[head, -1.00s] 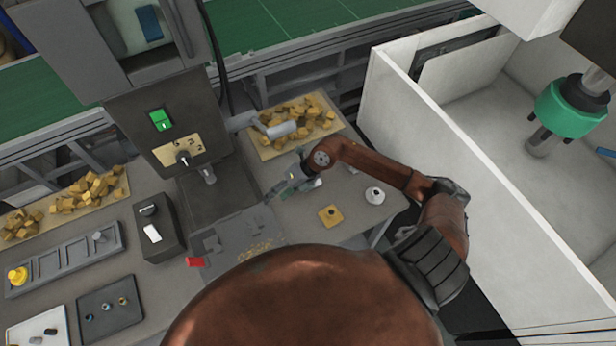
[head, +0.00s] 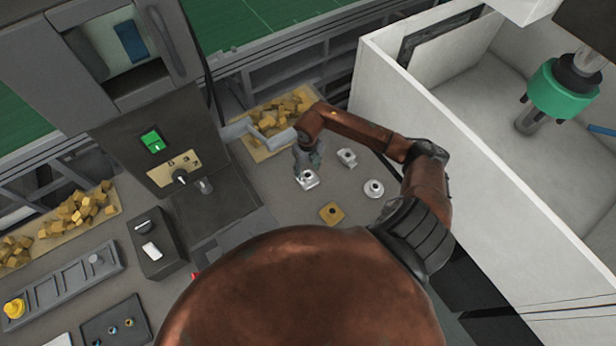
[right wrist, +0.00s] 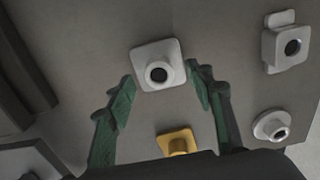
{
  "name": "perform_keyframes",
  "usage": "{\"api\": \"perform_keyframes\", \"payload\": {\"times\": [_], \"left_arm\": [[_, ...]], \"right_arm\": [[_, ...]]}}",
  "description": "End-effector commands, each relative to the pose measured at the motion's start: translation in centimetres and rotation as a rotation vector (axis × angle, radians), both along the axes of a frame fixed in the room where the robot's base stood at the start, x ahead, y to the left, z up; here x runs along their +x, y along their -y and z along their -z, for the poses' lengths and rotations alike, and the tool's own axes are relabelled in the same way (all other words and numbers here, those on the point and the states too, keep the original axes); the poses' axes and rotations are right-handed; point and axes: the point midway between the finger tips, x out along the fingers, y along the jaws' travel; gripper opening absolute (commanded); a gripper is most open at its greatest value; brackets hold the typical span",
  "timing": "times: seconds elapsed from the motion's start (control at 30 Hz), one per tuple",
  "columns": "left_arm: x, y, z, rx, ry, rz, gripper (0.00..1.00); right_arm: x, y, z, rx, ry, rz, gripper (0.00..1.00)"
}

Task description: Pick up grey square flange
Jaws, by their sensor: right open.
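The grey square flange (head: 308,181) lies flat on the grey table, its round hub and dark bore facing up. In the right wrist view the flange (right wrist: 146,52) is just ahead of the fingertips, near the middle of the gap. My right gripper (head: 308,163) points down over the flange and partly covers it in the head view. Its green fingers (right wrist: 160,78) are spread apart, with nothing held between them. Whether they touch the flange I cannot tell. My left gripper is not in view.
A gold square flange (head: 331,213), a round grey flange (head: 373,188) and another grey part (head: 346,157) lie close by on the table. A tray of brass pieces (head: 265,149) is behind. A white-walled tank (head: 480,165) stands to the right.

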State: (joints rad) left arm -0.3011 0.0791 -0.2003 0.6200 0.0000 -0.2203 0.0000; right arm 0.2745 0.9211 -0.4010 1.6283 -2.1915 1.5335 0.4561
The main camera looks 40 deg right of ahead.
Motion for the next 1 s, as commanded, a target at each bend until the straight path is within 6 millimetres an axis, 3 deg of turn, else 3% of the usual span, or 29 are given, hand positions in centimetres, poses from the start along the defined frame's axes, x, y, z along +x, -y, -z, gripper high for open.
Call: {"api": "perform_keyframes", "payload": {"times": [0.1,0.23,0.53,0.7,1.0], "left_arm": [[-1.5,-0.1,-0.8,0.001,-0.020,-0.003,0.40],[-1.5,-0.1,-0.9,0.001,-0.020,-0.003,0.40],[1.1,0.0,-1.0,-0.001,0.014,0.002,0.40],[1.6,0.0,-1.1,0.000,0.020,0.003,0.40],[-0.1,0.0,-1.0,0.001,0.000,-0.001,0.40]], "right_arm": [[-0.3,-0.4,1.7,0.002,-0.004,0.001,0.49],[-0.3,-0.3,3.3,0.001,-0.003,0.002,0.49],[-0.3,-0.1,3.8,0.000,-0.001,0.002,0.48],[-0.4,-0.1,3.8,0.000,-0.001,0.003,0.36],[-0.4,-0.1,3.8,0.000,-0.001,0.003,0.16]]}}
